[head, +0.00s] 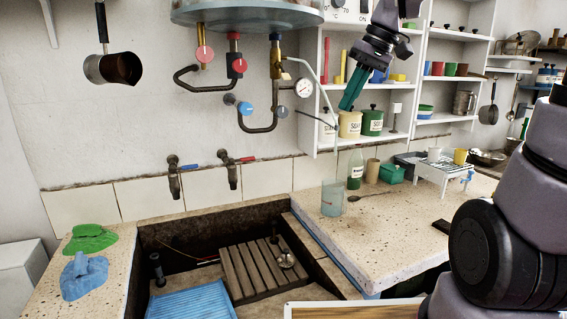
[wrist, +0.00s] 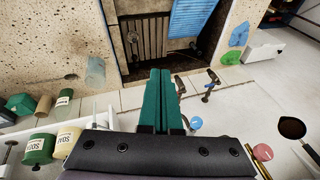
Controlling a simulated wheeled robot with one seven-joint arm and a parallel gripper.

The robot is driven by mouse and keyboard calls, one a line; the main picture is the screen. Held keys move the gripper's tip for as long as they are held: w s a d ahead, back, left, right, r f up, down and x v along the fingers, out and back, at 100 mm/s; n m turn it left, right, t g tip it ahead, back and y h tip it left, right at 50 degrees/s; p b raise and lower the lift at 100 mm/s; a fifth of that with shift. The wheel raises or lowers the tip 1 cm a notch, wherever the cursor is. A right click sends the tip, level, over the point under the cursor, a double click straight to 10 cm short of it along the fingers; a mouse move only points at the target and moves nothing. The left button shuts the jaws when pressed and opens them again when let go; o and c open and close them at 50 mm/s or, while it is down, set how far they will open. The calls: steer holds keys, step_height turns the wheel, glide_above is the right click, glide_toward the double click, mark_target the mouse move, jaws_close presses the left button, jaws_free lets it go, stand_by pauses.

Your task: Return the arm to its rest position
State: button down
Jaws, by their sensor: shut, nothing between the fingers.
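My gripper (head: 349,98) is raised in front of the wall shelf in the head view, with its green fingers pointing down and a little left. In the wrist view my gripper (wrist: 160,72) shows its two green fingers side by side, shut with nothing between them. The fingers hang in the air, apart from the counter and the trough. Part of my arm fills the right side of the head view and hides some of the counter behind it.
The stone trough (head: 146,237) holds a slatted wooden board (head: 250,272) and a blue ribbed board (head: 190,303). A clear glass (head: 332,199) and a green bottle (head: 355,168) stand on the right counter. The boiler (head: 245,12) with pipes hangs left of my gripper. The shelf (head: 310,90) is close behind.

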steer(key=s+d+m+t+h, duration=0.2)
steer(key=s+d+m+t, duration=0.3)
steer(key=s+d, duration=0.5)
steer(key=shift+s+m, duration=0.8)
steer(key=shift+m, duration=0.4)
steer(key=c, duration=1.5)
jaws_free()
steer(key=shift+r, duration=0.15)
steer(key=shift+c, duration=0.2)
